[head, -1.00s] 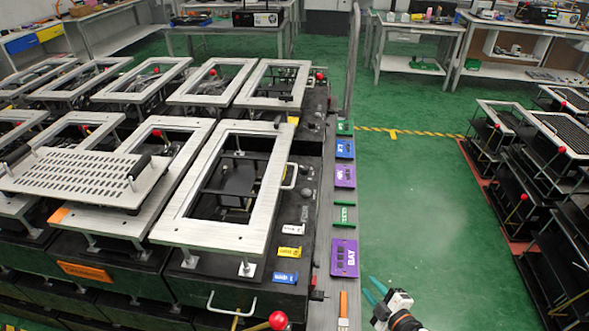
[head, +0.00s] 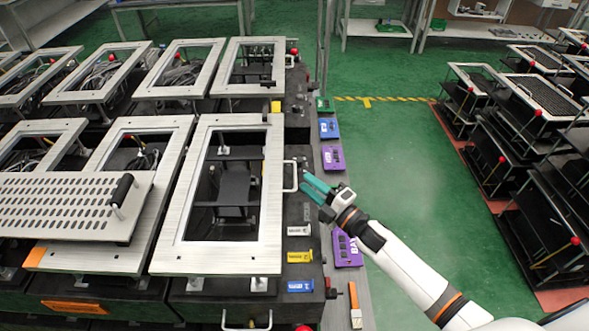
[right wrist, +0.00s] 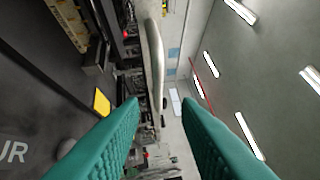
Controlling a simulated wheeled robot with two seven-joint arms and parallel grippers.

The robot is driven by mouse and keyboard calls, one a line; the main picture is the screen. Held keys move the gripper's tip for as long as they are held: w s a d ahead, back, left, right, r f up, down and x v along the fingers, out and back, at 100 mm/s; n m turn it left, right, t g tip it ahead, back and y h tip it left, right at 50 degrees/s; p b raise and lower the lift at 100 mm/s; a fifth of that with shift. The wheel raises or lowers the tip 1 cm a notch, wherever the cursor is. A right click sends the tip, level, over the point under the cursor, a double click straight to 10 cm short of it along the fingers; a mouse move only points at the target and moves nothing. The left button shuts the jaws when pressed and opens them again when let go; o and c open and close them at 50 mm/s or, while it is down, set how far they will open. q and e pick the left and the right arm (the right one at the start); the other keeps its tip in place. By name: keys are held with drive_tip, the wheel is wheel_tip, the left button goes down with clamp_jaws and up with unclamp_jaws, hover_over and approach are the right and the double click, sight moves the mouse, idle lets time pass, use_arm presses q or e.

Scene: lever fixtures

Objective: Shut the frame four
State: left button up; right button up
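The nearest silver frame (head: 271,205) stands raised on posts over a black box with a dark open middle. A pale handle (head: 295,176) sticks out at its right side. My right gripper (head: 308,187) has teal fingers and is just right of this handle. In the right wrist view the fingers (right wrist: 160,115) are spread apart, with a pale curved bar (right wrist: 154,65) beyond and between them. No grip on it shows. Part of a label, "UR" (right wrist: 14,152), shows on the dark surface. My left gripper is not in view.
A perforated plate (head: 60,207) lies on the frames at left. Purple plates (head: 346,250) and coloured tags (head: 300,257) line the box's right edge. More silver frames (head: 248,70) stand behind. Green floor (head: 400,180) is clear to the right, up to black racks (head: 510,150).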

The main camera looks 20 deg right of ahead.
sight(295, 172)
drive_tip(key=x, duration=0.5)
drive_tip(key=shift+w+a+p, duration=0.1)
drive_tip(key=shift+w+p, duration=0.2)
drive_tip(key=shift+w, duration=0.25)
drive_tip(key=shift+c, duration=0.8)
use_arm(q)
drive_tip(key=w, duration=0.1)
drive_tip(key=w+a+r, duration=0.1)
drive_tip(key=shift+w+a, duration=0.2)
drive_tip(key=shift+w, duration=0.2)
use_arm(e)
clamp_jaws()
